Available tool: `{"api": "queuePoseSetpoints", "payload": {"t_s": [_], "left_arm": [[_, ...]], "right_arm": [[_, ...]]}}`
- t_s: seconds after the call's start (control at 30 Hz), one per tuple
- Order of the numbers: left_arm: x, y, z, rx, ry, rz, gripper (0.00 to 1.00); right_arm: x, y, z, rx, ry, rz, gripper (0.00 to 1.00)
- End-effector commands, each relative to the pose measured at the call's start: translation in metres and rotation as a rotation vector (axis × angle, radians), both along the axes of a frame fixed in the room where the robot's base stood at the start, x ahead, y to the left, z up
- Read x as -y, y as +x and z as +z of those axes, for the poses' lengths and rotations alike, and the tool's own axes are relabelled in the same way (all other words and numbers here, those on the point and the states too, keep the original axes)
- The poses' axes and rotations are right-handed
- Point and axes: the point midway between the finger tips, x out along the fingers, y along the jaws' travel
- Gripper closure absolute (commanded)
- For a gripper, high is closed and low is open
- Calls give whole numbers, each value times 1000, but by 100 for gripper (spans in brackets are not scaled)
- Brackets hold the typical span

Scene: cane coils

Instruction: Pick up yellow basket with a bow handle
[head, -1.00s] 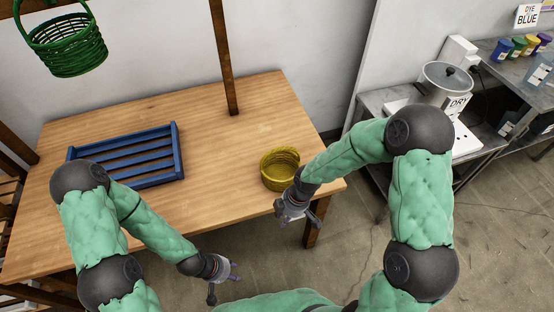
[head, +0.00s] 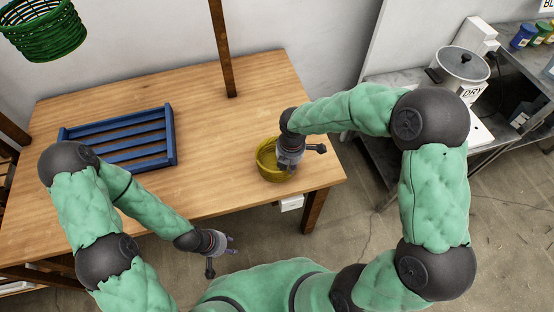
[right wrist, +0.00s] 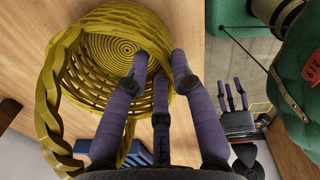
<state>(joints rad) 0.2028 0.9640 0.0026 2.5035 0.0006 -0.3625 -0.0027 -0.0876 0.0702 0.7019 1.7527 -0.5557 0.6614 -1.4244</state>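The yellow woven basket (head: 266,163) sits near the front right of the wooden table, partly hidden by my right gripper (head: 297,165). In the right wrist view the basket (right wrist: 85,75) shows its round coiled bottom, and its braided bow handle (right wrist: 47,105) arches up on the left. The purple fingers of my right gripper (right wrist: 160,68) are apart and reach over the basket's opening and right rim. They look open; whether they touch the rim I cannot tell. My left gripper (head: 225,250) is open and empty in front of the table; it also shows in the right wrist view (right wrist: 233,90).
A blue slatted rack (head: 125,140) lies on the table's left half. A green basket (head: 45,30) hangs at upper left. A wooden post (head: 222,50) rises at the table's back. A metal pot (head: 463,66) stands on a side bench at right.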

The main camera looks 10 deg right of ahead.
Motion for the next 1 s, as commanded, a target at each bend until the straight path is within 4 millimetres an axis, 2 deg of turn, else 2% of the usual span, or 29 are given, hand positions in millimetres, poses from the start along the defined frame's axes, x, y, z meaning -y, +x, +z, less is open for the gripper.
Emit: {"api": "queuePoseSetpoints", "payload": {"t_s": [0.17, 0.43, 0.7, 0.73, 0.8, 1.0], "left_arm": [[0, 0, -5, 0, 0, 0, 60], [0, 0, -21, 1, 0, 0, 60], [0, 0, -21, 1, 0, 0, 60], [0, 0, -21, 1, 0, 0, 60], [0, 0, -21, 1, 0, 0, 60], [0, 0, -21, 1, 0, 0, 60]], "right_arm": [[0, 1, -13, 0, 0, -1, 75], [-1, 3, -51, -1, 0, -1, 75], [-1, 4, -54, 2, 1, -2, 75], [-1, 4, -54, 2, 1, -2, 78], [-1, 4, -54, 2, 1, -2, 98], [-1, 4, -54, 2, 1, -2, 100]]}}
